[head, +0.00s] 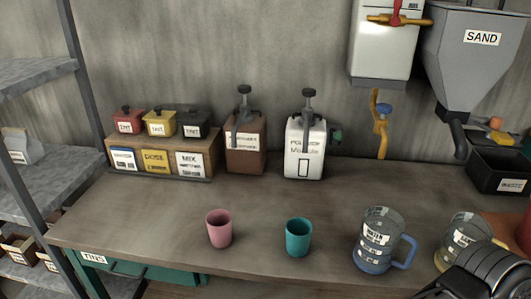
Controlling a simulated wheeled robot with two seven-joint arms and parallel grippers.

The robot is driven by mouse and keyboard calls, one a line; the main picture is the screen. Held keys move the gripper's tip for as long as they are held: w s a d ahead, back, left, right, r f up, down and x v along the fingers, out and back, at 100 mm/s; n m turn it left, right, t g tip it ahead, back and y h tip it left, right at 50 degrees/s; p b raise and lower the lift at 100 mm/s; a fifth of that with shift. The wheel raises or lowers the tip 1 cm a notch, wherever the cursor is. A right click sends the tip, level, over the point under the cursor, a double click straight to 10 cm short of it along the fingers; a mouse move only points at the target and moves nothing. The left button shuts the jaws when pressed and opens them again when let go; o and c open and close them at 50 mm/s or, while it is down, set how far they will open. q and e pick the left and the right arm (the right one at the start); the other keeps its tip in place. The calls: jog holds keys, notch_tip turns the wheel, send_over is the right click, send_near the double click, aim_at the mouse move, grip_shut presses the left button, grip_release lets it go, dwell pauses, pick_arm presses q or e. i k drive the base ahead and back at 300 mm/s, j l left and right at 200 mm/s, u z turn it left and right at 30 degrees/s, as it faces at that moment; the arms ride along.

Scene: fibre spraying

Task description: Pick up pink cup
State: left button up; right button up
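The pink cup (219,230) stands upright near the front edge of the workbench (170,235), left of the middle. It looks empty, and nothing touches it. A teal cup (298,238) stands upright to its right, with a gap between them. Part of my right gripper (478,279) shows dark at the bottom right corner, in front of a clear jug and far to the right of the pink cup. Its fingers are not clear enough to tell open from shut. My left gripper is not in view.
Blue-based (372,258) and yellow-based (449,252) measuring jugs stand at the right. Behind are a tin rack (210,150), brown (245,162) and white (293,165) pump containers, and a black bin (485,178). Shelving (45,190) is at left. The bench around the pink cup is clear.

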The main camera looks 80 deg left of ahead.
aim_at(218, 221)
jog(key=k+u, duration=0.15)
jog(key=u, duration=3.4)
